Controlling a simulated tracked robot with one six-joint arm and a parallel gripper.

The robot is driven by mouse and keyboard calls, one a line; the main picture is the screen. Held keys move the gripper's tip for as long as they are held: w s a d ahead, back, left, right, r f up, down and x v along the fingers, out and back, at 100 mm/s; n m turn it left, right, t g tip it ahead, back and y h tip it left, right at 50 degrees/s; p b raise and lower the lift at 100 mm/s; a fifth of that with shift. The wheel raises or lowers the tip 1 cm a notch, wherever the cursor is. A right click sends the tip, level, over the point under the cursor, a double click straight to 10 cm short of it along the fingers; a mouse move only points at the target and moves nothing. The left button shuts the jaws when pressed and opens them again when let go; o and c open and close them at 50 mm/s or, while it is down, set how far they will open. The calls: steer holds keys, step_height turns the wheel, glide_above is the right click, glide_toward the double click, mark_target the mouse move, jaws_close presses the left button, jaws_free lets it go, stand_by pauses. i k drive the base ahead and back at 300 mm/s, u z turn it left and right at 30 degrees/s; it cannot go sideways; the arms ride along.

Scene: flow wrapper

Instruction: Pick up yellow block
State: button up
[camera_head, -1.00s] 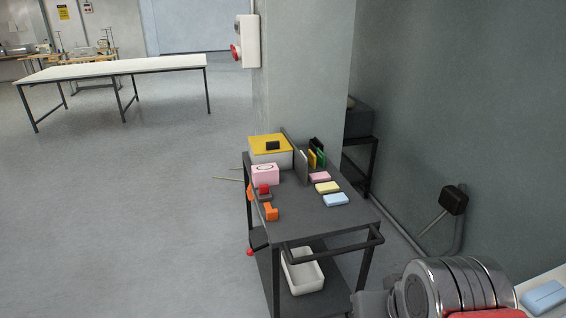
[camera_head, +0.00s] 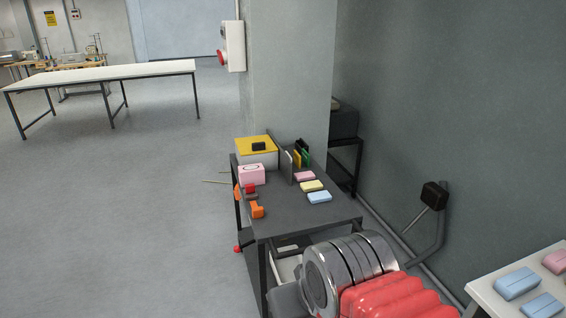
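A yellow block (camera_head: 312,186) lies on the dark top of a cart (camera_head: 285,217), between a pink block (camera_head: 304,176) behind it and a light blue block (camera_head: 319,197) in front of it. My arm, with silver rings and a red ribbed cover, shows at the bottom right, in front of the cart's near end. My gripper is not visible in this view.
The cart also holds a yellow-lidded box (camera_head: 257,151), a pink box (camera_head: 251,174), orange tools (camera_head: 257,209) and upright folders. At lower right, a white surface (camera_head: 482,293) holds blue blocks (camera_head: 517,283) and a pink one.

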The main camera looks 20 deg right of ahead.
mark_target(297, 158)
steer(key=z, duration=0.05)
steer(key=i, duration=1)
steer(key=u, duration=0.05)
